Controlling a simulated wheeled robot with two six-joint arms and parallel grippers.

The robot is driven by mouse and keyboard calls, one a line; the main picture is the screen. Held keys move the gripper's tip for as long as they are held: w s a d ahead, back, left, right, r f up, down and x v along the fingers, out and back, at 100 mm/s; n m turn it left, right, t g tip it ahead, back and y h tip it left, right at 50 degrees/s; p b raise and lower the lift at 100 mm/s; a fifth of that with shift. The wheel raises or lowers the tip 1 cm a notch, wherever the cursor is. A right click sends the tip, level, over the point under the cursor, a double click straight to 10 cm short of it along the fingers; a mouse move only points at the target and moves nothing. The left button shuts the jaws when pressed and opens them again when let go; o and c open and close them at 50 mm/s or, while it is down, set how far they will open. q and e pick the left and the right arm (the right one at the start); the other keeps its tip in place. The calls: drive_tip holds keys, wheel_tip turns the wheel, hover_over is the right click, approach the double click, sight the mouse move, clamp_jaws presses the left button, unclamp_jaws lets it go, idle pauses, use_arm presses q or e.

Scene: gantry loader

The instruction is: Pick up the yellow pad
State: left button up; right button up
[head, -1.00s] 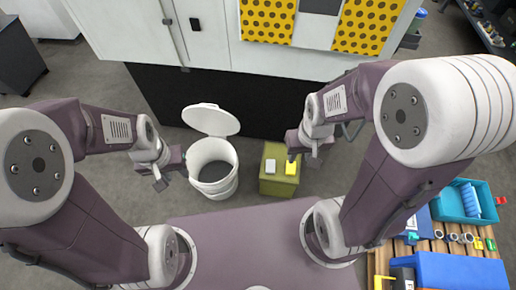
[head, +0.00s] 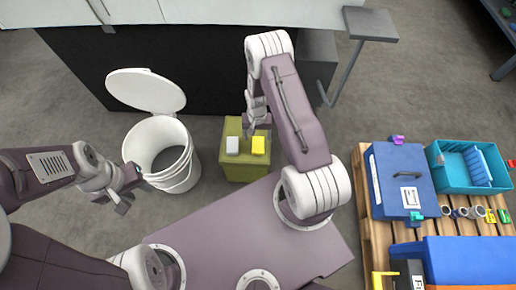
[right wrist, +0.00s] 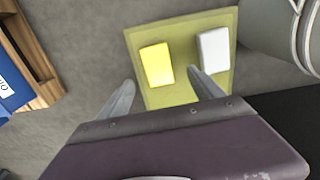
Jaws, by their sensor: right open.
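The yellow pad (head: 258,145) lies on top of an olive-yellow box (head: 240,170), to the right of a white pad (head: 232,145). In the right wrist view the yellow pad (right wrist: 157,65) shows ahead of and between the fingers, and the white pad (right wrist: 213,50) lies to its right. My right gripper (head: 250,130) is above the far side of the box; its two fingers (right wrist: 162,92) are spread and empty. My left gripper (head: 128,198) is beside the white bucket, away from the pads; its jaw opening is too small to judge.
A white bucket (head: 190,172) with its lid (head: 146,90) raised stands left of the box. A pallet (head: 370,240) with blue cases (head: 402,180) and a teal bin (head: 451,177) is at the right. A dark machine front stands behind the box.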

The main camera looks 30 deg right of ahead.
sight(258, 144)
wheel_tip(258, 144, down, 4)
drive_tip(key=shift+d+r+b, duration=0.1)
drive_tip(key=shift+r+b, duration=0.1)
drive_tip(key=shift+b, duration=0.45)
drive_tip(key=f+b, duration=0.2)
drive_tip(key=f, duration=0.2)
drive_tip(key=shift+d+f+b, duration=0.25)
drive_tip(key=shift+b, duration=0.15)
drive_tip(key=shift+f, duration=0.35)
drive_tip(key=shift+r, duration=0.15)
drive_tip(key=c, duration=1.4)
